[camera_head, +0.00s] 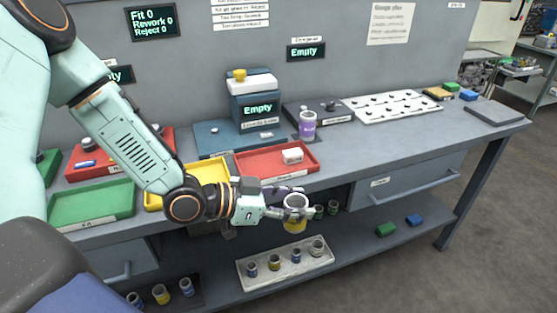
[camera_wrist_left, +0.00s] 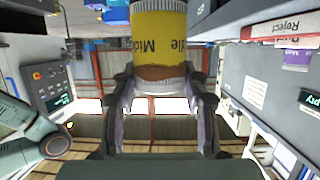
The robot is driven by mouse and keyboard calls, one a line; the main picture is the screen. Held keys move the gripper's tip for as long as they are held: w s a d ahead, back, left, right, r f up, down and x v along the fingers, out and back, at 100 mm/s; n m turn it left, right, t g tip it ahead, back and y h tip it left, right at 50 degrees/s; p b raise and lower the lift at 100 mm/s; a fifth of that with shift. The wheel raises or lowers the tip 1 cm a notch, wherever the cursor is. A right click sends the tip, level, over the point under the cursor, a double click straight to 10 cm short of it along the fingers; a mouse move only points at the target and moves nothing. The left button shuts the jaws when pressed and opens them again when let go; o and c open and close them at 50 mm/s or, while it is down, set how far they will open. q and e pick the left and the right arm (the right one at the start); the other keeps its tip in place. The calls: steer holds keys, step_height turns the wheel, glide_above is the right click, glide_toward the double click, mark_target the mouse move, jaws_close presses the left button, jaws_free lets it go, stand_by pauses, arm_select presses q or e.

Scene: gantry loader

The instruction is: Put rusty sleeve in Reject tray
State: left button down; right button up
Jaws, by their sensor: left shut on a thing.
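My left gripper (camera_head: 287,204) is shut on a metal sleeve with a yellow band (camera_head: 295,226), in front of the bench's front edge. In the left wrist view the sleeve (camera_wrist_left: 158,35) stands between the two fingers (camera_wrist_left: 163,88); it has a yellow printed label and a brown, rusty-looking patch below it. My right gripper is not in view.
A yellow tray (camera_head: 190,172) and a green tray (camera_head: 92,205) lie left of the Reject tray. A purple-banded sleeve (camera_head: 307,126) stands behind it. A white rack (camera_head: 290,268) with several sleeves is on the lower shelf. The bench's right front is clear.

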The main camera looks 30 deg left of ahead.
arm_select(q)
steer(key=w+a+r+n+t+y+p, duration=0.2)
steer(key=w+r+n+y+p, duration=0.15)
steer(key=w, duration=0.25)
steer(key=w+a+r+n+t+y+p, duration=0.2)
steer(key=w+n+y+p, duration=0.15)
steer(key=w, duration=0.35)
steer(key=a+r+n+g+y, duration=0.3)
steer(key=a+r+n+y, duration=0.3)
steer(key=a+n+y, duration=0.5)
steer(key=f, duration=0.3)
steer(key=a+f+g+y, duration=0.1)
steer(key=f, duration=0.2)
steer(key=f+y, duration=0.1)
steer(key=f, duration=0.2)
steer(key=shift+s+a+f+n+g, duration=0.2)
steer(key=shift+f+n+g, duration=0.1)
steer(key=shift+w, duration=0.1)
steer(key=shift+f, duration=0.1)
